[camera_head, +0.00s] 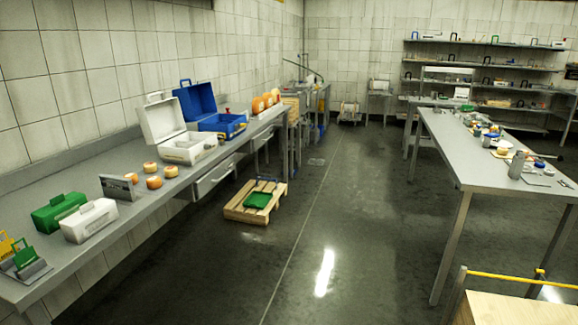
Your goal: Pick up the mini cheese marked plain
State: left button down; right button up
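Several small round orange mini cheeses stand on the left counter (60,262). One (150,167) is at the back and looks reddish on its side, one (171,171) is to the right, one (154,183) is at the front. Another (132,177) is partly hidden behind a small grey plate or sign (117,188). They are too small for me to read any marking, so I cannot tell which is plain. Neither of my grippers is in view.
A green case (58,212), a white case (90,221), an open white case (188,148) and an open blue case (223,124) stand on the counter. A wooden pallet (238,214) lies on the floor. The middle aisle is clear; a cluttered table (450,150) is right.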

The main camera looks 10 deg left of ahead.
aim_at(170, 172)
jog(key=i+j+u, duration=0.15)
jog(key=i+u, duration=0.7)
jog(key=i+l+u, duration=0.15)
jog(key=i+u, duration=0.25)
